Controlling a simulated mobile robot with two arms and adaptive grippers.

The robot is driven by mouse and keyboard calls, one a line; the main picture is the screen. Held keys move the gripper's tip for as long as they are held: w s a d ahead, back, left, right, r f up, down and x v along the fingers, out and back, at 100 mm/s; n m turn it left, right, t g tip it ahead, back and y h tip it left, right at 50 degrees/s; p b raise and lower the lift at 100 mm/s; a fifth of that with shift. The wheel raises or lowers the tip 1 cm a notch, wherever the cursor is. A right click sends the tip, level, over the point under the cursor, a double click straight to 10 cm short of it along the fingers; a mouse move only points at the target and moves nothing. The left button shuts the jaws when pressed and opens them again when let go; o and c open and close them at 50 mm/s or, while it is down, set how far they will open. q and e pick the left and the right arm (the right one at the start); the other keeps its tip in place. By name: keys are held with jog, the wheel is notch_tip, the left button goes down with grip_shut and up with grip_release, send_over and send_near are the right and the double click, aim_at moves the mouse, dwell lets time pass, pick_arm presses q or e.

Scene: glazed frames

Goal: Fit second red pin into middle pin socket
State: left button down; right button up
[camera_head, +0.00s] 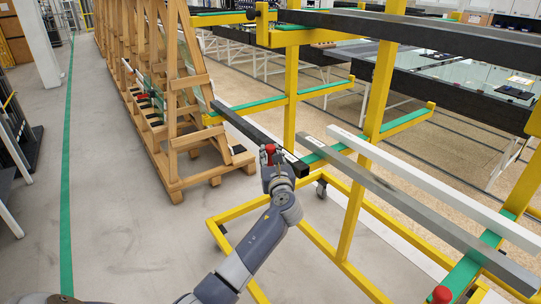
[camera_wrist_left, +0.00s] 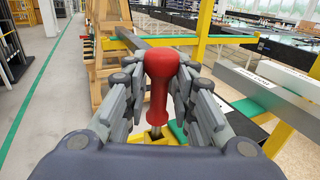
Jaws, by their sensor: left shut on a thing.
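A red pin (camera_wrist_left: 158,85) stands upright between the fingers of my left gripper (camera_wrist_left: 157,98), which is shut on it. In the head view the left gripper (camera_head: 270,158) and the pin's red top (camera_head: 270,149) are beside the near end of a dark bar on the yellow rack. In the wrist view the pin's lower end is right over yellow metal (camera_wrist_left: 150,137). The fingers hide much of that spot, so I cannot tell whether the tip is in a socket. Another red pin (camera_head: 442,295) stands at the lower right rack arm. My right gripper is not in view.
The yellow rack (camera_head: 354,210) with green-padded arms carries long bars, including a white one (camera_head: 440,193) and a grey one (camera_head: 420,215). A wooden A-frame (camera_head: 180,110) stands behind on the left. The floor left of the rack is clear.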

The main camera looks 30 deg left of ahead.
pick_arm(q)
jog(key=shift+f+b, duration=0.85)
jog(key=shift+f, duration=0.45)
jog(key=c, duration=1.2)
grip_release()
jog(key=shift+c, duration=0.2)
jog(key=v, duration=1.2)
